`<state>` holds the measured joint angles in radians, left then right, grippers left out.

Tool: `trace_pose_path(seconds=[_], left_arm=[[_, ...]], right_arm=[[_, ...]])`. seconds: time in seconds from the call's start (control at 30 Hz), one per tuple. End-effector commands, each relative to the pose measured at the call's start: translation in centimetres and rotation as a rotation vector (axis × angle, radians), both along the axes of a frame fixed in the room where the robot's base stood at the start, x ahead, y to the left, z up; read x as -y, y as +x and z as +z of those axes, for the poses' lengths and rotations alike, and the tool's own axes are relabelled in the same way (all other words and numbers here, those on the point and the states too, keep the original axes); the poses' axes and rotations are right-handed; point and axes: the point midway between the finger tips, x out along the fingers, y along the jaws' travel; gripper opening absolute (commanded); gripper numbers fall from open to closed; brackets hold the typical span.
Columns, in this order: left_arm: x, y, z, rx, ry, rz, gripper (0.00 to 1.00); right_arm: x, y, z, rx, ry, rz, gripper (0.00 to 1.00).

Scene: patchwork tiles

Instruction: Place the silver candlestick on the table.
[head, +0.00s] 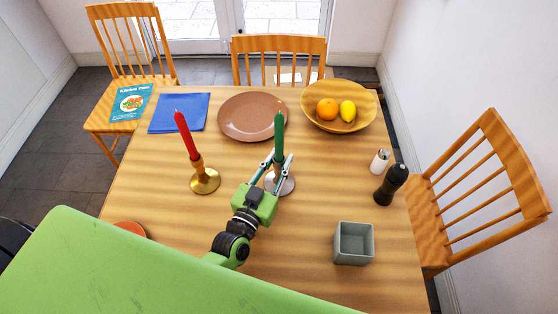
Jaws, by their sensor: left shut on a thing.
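The silver candlestick (286,186) holds a green candle (279,138) and stands upright, its base appearing to be at the wooden table's (300,240) surface; I cannot tell for certain whether it touches. My left gripper (277,168) is shut on the candlestick, with its fingers around the upper part below the candle. The fingers and green palm hide part of the stem and base. My right gripper is not in view.
A brass candlestick (205,181) with a red candle stands to the left. A brown plate (252,117), blue napkin (179,113) and fruit bowl (339,120) lie behind. Salt (380,161) and pepper (391,185) shakers and a grey-green box (353,244) are right.

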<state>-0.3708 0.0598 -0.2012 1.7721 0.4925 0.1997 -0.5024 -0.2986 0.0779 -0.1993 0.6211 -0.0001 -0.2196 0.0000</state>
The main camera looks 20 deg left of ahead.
Motion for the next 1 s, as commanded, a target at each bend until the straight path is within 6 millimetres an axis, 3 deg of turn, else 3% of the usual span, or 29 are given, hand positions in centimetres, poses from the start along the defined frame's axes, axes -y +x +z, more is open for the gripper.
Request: trace_pose_path(seconds=[0.17, 0.2, 0.27, 0.67, 0.77, 1.0], left_arm=[[0.0, 0.0, -0.2, 0.003, 0.000, 0.001, 0.00], [0.0, 0.0, -0.3, -0.001, 0.000, 0.000, 0.28], [0.0, 0.0, -0.3, -0.001, 0.000, 0.000, 0.39], [0.0, -0.1, 0.1, -0.001, 0.000, 0.000, 0.39], [-0.1, -1.3, -0.2, -0.004, 0.001, 0.000, 0.39], [-0.7, -6.2, -0.3, -0.007, 0.002, -0.002, 0.39]], right_arm=[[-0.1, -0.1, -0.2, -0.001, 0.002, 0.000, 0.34], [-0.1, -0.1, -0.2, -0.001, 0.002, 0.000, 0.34], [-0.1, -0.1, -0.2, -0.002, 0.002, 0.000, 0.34], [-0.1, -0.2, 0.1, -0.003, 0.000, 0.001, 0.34], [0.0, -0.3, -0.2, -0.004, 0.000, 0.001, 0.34], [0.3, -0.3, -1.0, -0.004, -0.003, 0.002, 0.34]])
